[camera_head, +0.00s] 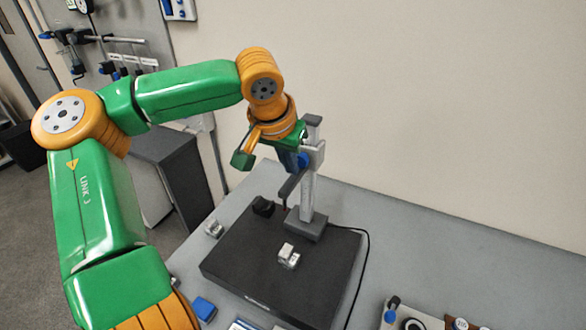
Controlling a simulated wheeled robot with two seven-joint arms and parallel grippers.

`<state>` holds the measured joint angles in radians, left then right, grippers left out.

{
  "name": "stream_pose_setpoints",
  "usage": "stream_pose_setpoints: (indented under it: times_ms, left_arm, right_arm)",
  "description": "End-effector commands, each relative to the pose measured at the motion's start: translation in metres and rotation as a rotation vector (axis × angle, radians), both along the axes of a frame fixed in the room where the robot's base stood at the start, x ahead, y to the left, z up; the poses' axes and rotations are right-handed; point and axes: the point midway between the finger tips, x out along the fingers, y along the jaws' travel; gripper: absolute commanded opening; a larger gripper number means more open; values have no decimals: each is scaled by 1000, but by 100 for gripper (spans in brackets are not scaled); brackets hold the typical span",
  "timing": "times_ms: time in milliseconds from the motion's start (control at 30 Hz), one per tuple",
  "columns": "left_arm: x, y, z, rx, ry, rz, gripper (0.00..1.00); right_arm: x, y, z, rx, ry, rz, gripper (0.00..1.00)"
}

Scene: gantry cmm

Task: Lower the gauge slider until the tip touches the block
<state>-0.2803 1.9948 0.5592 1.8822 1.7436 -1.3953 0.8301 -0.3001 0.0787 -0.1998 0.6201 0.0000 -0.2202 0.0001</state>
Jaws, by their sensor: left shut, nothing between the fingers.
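The height gauge has an upright grey column (308,190) on a dark foot (305,227), standing on a black plate (235,262). Its slider (316,153) is high on the column, with a dark arm (290,187) reaching out to the left. A thin reddish tip seems to hang below that arm, but it is too small to tell clearly. A small silver block (288,256) sits on the plate in front of the foot. My left gripper (293,162) is shut and empty, close beside the slider and a blue knob (304,160); contact cannot be told. My right gripper is out of view.
A small black object (262,206) sits at the plate's back left, and a silver piece (214,229) beside its left edge. A blue box (203,308) lies in front. A tray (430,318) stands at front right. A black cable (366,262) runs along the plate's right side.

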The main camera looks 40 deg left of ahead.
Motion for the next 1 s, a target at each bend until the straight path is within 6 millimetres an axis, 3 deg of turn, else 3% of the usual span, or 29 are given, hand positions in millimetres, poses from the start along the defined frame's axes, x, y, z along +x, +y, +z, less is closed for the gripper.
stream_pose_setpoints:
  times_ms: [367, 1000]
  left_arm:
    - [0, 0, 0, 0, 0, 0, 0]
    - [0, 0, -30, -1, 2, 0, 0]
  right_arm:
    - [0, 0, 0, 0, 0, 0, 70]
    - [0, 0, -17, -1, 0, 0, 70]
